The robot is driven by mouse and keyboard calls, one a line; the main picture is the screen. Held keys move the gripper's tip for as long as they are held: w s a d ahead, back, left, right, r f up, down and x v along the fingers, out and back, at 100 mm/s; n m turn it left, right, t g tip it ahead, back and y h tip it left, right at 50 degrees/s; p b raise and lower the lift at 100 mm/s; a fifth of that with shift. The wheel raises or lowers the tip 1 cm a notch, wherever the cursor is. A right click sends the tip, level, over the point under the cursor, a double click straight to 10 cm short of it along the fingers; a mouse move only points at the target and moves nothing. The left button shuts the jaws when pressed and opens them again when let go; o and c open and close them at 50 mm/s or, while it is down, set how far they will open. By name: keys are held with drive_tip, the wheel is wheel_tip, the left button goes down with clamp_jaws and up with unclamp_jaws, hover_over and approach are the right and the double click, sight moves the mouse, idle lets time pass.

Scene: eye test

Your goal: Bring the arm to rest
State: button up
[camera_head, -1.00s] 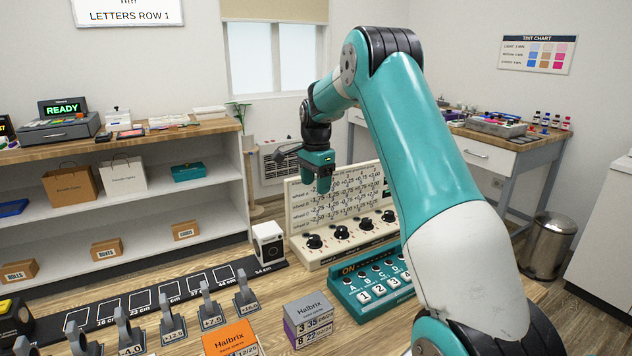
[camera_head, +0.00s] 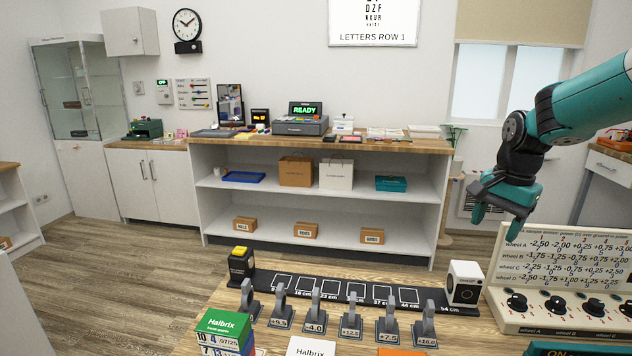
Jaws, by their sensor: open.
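My arm (camera_head: 582,105) reaches in from the right edge, teal with black joints. My gripper (camera_head: 500,212) hangs at its end with the fingers pointing down, open and with nothing visible between them. It is in the air, beside the upper left of the cream dial panel (camera_head: 560,262) in the picture, and seems clear of the table. The rest of the arm is cut off by the picture's edge.
The wooden table (camera_head: 330,277) carries a black ruler strip (camera_head: 340,284), grey lens stands (camera_head: 315,312), a white cube (camera_head: 465,282) and a green Halbrix box (camera_head: 224,326). A white shelf (camera_head: 340,213) stands behind. Open floor (camera_head: 120,285) lies left.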

drive_tip(key=s+a+r+n+y, duration=0.1)
drive_tip(key=s+a+r+n, duration=0.2)
drive_tip(key=s+a+n, duration=0.7)
drive_tip(key=s+a+n+y, duration=0.1)
drive_tip(key=s+a+n, duration=0.3)
drive_tip(key=s, duration=0.5)
drive_tip(key=s+a+n+y+p, duration=0.1)
drive_tip(key=s+a+n, duration=0.3)
drive_tip(key=s+a, duration=0.5)
drive_tip(key=shift+s+a+r+n+g, duration=0.15)
drive_tip(key=shift+s+a+n+g, duration=0.1)
drive_tip(key=shift+s+n+g, duration=0.15)
drive_tip(key=shift+w, duration=0.1)
